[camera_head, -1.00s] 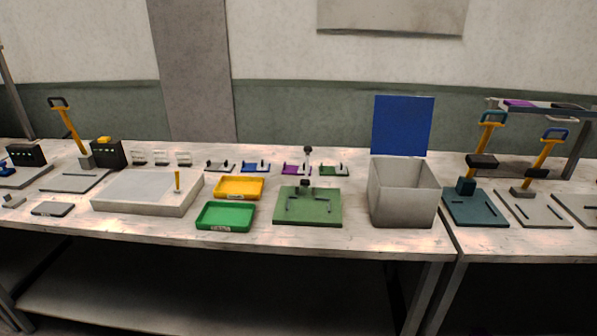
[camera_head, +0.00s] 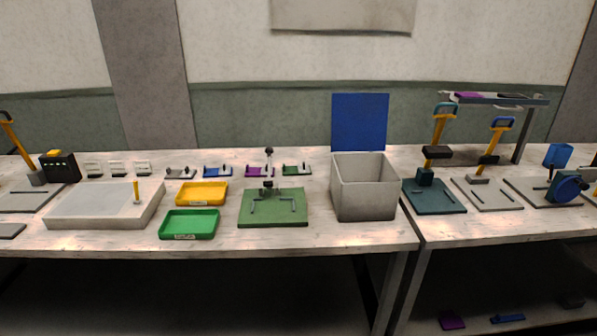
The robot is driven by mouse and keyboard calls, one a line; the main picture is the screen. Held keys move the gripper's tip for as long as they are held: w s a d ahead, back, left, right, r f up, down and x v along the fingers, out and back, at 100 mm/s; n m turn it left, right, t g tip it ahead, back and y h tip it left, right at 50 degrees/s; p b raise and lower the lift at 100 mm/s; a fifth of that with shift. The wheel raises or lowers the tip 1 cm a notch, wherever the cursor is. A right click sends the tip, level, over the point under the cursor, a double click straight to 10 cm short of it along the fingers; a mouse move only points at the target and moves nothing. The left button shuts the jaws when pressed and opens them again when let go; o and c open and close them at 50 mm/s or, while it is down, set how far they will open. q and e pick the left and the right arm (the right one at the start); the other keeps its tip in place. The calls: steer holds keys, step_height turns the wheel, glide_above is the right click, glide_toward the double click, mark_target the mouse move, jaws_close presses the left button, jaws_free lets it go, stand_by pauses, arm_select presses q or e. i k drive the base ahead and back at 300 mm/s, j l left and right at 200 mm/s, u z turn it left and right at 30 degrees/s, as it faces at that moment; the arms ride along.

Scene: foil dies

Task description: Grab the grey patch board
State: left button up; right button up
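No piece in view can be named for certain as the grey patch board. A small grey plate with dark fittings (camera_head: 180,173) lies at the left end of a row at the back of the bench. Beside it in the row are a blue plate (camera_head: 217,171), a purple plate (camera_head: 260,171) and a green plate (camera_head: 297,169). A dark grey flat piece (camera_head: 571,302) lies low at the far right, under the right bench. Neither of my grippers is in view.
A yellow tray (camera_head: 202,194), a green tray (camera_head: 189,224), a green press base (camera_head: 272,208) and a grey bin with a raised blue lid (camera_head: 364,187) stand on the left bench (camera_head: 330,237). Lever presses (camera_head: 434,195) and a blue-wheeled device (camera_head: 566,188) stand on the right bench.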

mark_target(170, 174)
steer(key=u, duration=0.6)
steer(key=i+u, duration=0.75)
steer(key=i+l+u, duration=0.15)
steer(key=u, duration=0.2)
steer(key=i+l, duration=0.1)
steer(key=i, duration=0.7)
steer(key=l, duration=0.05)
